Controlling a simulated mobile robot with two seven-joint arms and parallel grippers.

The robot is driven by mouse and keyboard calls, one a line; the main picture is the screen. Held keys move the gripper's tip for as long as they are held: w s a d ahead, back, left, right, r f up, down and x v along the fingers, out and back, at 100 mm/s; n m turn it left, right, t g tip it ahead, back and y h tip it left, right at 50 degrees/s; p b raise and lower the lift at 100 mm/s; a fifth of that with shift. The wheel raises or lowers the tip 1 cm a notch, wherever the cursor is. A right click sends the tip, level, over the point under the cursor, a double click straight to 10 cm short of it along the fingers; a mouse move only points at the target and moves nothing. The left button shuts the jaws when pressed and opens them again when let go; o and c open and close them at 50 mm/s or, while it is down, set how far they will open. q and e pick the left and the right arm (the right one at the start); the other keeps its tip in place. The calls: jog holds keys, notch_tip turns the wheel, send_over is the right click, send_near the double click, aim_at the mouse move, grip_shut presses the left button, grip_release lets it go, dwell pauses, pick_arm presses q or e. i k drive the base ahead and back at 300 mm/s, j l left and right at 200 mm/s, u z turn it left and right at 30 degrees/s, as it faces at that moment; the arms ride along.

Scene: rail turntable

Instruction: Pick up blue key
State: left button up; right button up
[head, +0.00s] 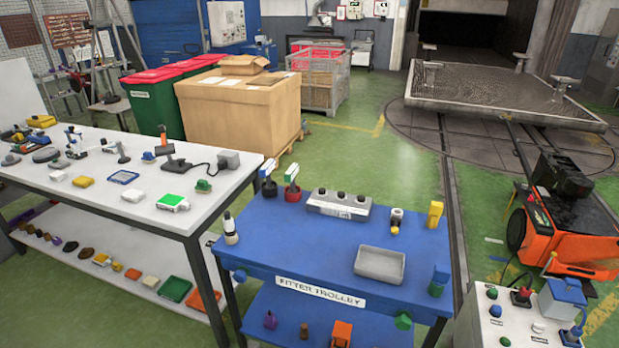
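No thing in the head view shows clearly as a key at this size. I cannot tell which of these, if any, is the blue key. Neither of my grippers is in view.
A white workbench (130,215) with many small tools is at left. The trolley also holds a grey tray (380,265) and a grey block with black knobs (338,205). A control box (510,325) is at front right. Green floor (400,165) is clear behind the trolley.

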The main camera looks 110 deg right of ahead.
aim_at(265, 172)
jog(key=z, duration=3.35)
jog(key=i+j, duration=0.2)
jog(key=j, duration=0.15)
jog(key=i+j+u, duration=0.1)
jog(key=j, duration=0.3)
jog(key=i+j, duration=0.3)
jog(key=j+u, duration=0.05)
